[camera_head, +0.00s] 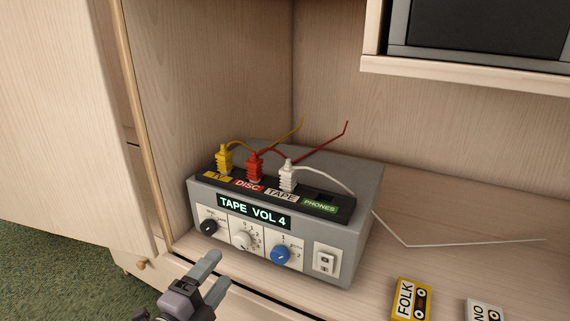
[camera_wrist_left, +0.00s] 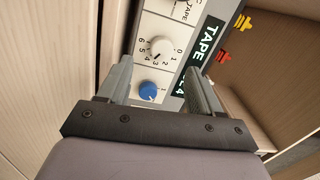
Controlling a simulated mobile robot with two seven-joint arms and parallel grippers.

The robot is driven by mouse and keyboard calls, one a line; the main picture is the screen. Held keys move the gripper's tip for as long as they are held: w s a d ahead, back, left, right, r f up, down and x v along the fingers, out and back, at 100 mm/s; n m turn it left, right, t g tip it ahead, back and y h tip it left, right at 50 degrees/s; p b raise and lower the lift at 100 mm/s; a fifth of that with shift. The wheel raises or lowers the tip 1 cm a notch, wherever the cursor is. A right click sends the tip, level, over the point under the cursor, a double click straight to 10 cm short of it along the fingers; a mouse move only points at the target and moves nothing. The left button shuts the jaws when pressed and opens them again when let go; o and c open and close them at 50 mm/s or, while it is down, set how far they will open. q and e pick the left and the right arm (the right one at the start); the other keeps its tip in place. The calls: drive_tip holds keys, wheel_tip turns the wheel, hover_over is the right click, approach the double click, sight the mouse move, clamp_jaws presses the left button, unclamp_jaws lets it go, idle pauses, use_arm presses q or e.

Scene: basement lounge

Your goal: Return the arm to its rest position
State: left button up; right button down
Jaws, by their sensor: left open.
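My left gripper (camera_head: 213,277) is open and empty in front of the lower left of a grey audio box (camera_head: 361,215). In the left wrist view its two fingers (camera_wrist_left: 160,85) stand apart, with the box's front panel beyond them. The display (camera_head: 253,210) reads "TAPE VOL 4". The panel has a black knob (camera_head: 209,227), a white knob (camera_head: 242,239), a blue knob (camera_head: 281,254) and a white switch (camera_head: 325,261). The gripper looks apart from the knobs. My right gripper is in neither view.
Yellow (camera_head: 224,160), red (camera_head: 254,165) and white (camera_head: 288,175) plugs stand on top of the box with cables. Yellow "FOLK" (camera_head: 410,298) and white (camera_head: 483,311) cassettes lie at the lower right. A cabinet wall (camera_head: 215,75) rises left; a screen (camera_head: 480,28) is above. Green carpet (camera_head: 50,265) shows lower left.

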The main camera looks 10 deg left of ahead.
use_arm(q)
drive_tip(key=s+d+f+n+g+h, duration=0.1)
drive_tip(key=s+d+f+n+g, duration=0.25)
drive_tip(key=s+n, duration=0.45)
drive_tip(key=s+d+f+n+g+h, duration=0.1)
drive_tip(key=s+d+f+n+g, duration=0.3)
drive_tip(key=n, duration=0.6)
drive_tip(key=s+a+r+y+p, duration=0.2)
drive_tip(key=a+r+p, duration=0.3)
drive_tip(key=p, duration=1)
drive_tip(key=s+a+r+y+p, duration=0.3)
drive_tip(key=a+r+p, duration=0.2)
drive_tip(key=r+p, duration=0.7)
drive_tip(key=p, duration=0.4)
drive_tip(key=shift+s+r, duration=0.15)
drive_tip(key=shift+s, duration=0.2)
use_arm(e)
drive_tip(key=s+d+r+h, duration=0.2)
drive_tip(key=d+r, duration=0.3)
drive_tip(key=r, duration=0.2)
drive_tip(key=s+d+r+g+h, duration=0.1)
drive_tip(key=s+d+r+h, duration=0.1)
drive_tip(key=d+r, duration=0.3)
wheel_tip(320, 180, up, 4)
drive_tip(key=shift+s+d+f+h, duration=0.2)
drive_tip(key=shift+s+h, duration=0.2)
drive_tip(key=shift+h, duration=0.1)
